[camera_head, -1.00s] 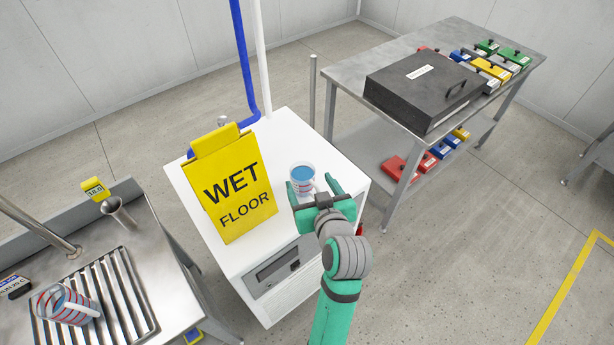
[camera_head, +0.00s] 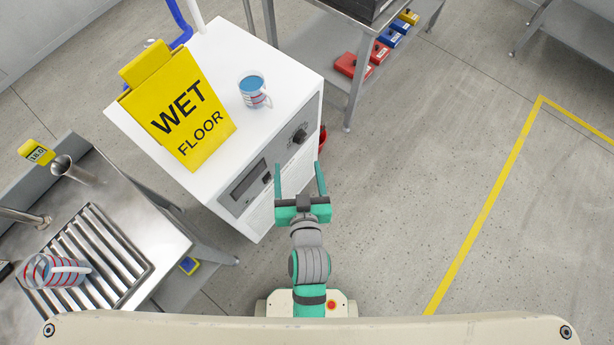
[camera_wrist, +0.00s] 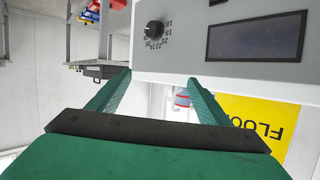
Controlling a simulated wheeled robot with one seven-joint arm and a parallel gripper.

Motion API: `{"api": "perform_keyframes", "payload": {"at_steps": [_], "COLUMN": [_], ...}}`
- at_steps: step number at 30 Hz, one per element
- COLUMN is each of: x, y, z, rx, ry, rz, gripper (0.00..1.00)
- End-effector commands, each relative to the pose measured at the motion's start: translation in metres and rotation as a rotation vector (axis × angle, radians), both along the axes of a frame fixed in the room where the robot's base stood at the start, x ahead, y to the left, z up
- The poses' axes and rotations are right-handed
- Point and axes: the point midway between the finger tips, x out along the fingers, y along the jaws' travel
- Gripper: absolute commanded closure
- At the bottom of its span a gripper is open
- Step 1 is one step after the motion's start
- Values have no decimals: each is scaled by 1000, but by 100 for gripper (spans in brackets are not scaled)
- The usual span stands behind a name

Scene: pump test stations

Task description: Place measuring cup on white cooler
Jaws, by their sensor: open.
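A measuring cup (camera_head: 254,90) with red and blue markings and blue contents stands upright on top of the white cooler (camera_head: 290,75), near its right side. It also shows small between my fingers in the wrist view (camera_wrist: 182,99). A second striped measuring cup (camera_head: 45,271) rests on the ribbed drainboard of the steel sink at the lower left. My gripper (camera_head: 298,168) is open and empty, in front of the cooler's control panel and apart from both cups. Its green fingers also show in the wrist view (camera_wrist: 160,78).
A yellow wet floor sign (camera_head: 180,110) stands on the cooler, left of the cup. The steel sink (camera_head: 150,240) is at left. A steel table (camera_head: 355,75) with red and blue boxes on its shelf is behind. The floor at right is clear.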

Motion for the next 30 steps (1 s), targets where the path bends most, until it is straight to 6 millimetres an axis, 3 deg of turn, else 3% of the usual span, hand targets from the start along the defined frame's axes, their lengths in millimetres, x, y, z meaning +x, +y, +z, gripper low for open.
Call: {"api": "perform_keyframes", "payload": {"at_steps": [1, 6, 15, 21, 30], "x": [-19, -72, -160, -190, -195], "y": [-4, -17, -25, -25, -24], "z": [-7, -13, 3, 16, 19], "rx": [-3, -24, -59, -69, -69], "ry": [4, -21, -77, -102, -111], "rz": [-20, -74, -109, -105, -104], "gripper": [28, 28, 28, 28, 28]}}
